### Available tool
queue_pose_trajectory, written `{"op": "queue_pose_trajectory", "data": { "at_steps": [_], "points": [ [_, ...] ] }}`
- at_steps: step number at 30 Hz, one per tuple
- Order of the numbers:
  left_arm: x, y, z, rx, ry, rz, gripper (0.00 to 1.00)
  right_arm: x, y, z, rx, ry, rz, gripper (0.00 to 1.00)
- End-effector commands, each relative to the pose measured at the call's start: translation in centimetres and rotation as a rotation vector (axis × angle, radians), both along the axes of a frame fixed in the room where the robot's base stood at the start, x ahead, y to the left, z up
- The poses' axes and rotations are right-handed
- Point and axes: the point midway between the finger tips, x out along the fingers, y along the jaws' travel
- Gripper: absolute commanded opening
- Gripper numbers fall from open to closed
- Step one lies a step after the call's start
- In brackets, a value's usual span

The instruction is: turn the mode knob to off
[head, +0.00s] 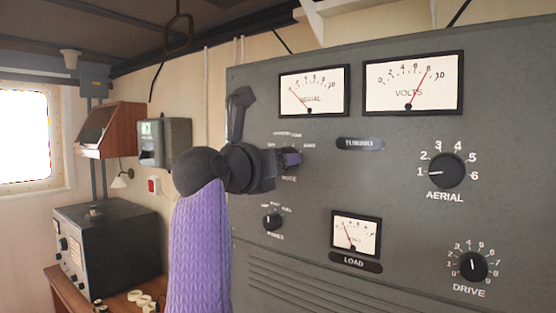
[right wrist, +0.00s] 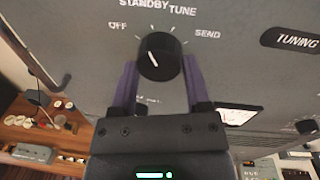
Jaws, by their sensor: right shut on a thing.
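The mode knob (right wrist: 160,58) is a round black knob with a white pointer line on the grey panel. Its labels run OFF, STANDBY, TUNE and SEND from left to right. The pointer is tilted up and to the left, on the OFF and STANDBY side; I cannot tell exactly which mark it meets. My right gripper (right wrist: 160,82) has one purple finger on each side of the knob and is shut on it. In the head view my right gripper (head: 288,159) reaches the panel above the MODE label and mostly hides the knob. My left gripper is out of view.
A smaller knob (head: 272,222) sits just below the gripper. The aerial knob (head: 446,170), drive knob (head: 473,266) and load meter (head: 356,234) are further right. A grey telephone-like box (head: 165,143) and a dark radio set (head: 107,246) are to the left.

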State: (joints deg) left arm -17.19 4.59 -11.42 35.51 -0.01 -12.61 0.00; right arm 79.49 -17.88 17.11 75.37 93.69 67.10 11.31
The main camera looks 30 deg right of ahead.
Motion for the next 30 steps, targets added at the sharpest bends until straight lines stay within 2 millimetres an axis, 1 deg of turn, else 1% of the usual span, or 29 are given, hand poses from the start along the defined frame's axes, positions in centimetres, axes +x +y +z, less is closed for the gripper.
{"op": "queue_pose_trajectory", "data": {
  "at_steps": [18, 24, 30],
  "points": [
    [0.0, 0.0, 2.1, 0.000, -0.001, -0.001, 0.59, 0.0, 0.0, 0.2, -0.174, 0.423, 0.002, 0.02],
    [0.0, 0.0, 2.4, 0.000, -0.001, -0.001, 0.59, 0.0, 0.0, 0.2, -0.210, 0.508, 0.001, 0.02],
    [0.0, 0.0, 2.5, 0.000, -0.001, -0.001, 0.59, 0.0, 0.0, 0.2, -0.229, 0.550, 0.000, 0.02]
  ]
}}
